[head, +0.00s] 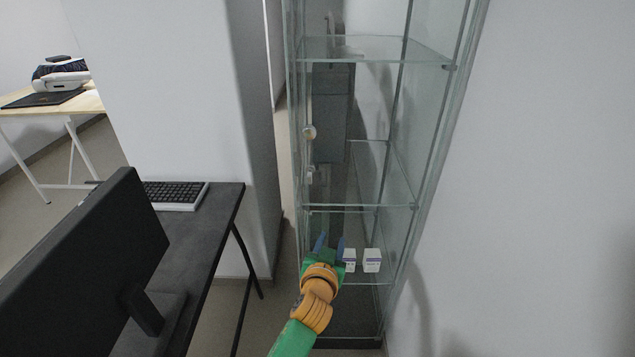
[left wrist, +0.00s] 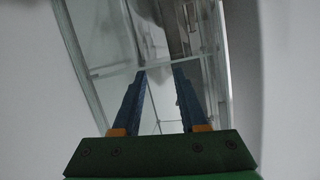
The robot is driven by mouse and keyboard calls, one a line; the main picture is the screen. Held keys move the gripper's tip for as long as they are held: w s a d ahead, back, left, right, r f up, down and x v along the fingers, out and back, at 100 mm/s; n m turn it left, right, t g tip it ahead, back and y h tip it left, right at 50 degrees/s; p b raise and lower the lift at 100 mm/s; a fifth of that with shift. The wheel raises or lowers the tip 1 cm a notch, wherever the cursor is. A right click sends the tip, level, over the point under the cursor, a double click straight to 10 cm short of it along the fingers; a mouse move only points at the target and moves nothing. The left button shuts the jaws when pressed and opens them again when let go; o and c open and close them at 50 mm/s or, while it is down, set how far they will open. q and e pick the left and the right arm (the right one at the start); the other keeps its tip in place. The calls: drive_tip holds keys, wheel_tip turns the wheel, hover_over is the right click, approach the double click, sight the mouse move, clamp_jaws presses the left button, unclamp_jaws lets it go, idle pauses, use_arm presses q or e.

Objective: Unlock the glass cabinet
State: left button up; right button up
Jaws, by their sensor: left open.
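The glass cabinet (head: 360,208) is a tall, clear case with glass shelves, right of centre in the head view. A small round knob or lock (head: 309,132) shows on its left side, with a smaller fitting (head: 310,171) below it. My left gripper (head: 329,238) is in front of the lower part of the cabinet, below both fittings. Its blue fingers are apart with nothing between them. In the left wrist view the open fingers (left wrist: 160,75) point at the cabinet's glass (left wrist: 105,40). No key is visible. My right gripper is not in view.
Two small white boxes, one (head: 372,260) clear and one (head: 349,259) partly hidden, stand on a low shelf. A dark desk (head: 205,235) with a monitor (head: 85,270) and keyboard (head: 175,194) is at left. A wall closes the right side.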

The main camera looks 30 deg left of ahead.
sight(310, 179)
use_arm(q)
drive_tip(key=a+r+n+y, duration=0.1)
drive_tip(key=r, duration=0.3)
drive_tip(key=s+a+r+n+t+y, duration=0.1)
drive_tip(key=a+r, duration=0.1)
drive_tip(key=r, duration=0.2)
drive_tip(key=a+r+n+y, duration=0.2)
drive_tip(key=r, duration=0.3)
drive_tip(key=shift+s, duration=0.2)
drive_tip(key=x, duration=0.6)
drive_tip(key=shift+w+a+r+p, duration=0.1)
drive_tip(key=shift+w+r+p, duration=0.1)
drive_tip(key=shift+p, duration=0.15)
drive_tip(key=shift+w+a+f, duration=0.1)
drive_tip(key=shift+w+a, duration=0.05)
drive_tip(key=shift+w, duration=0.1)
clamp_jaws()
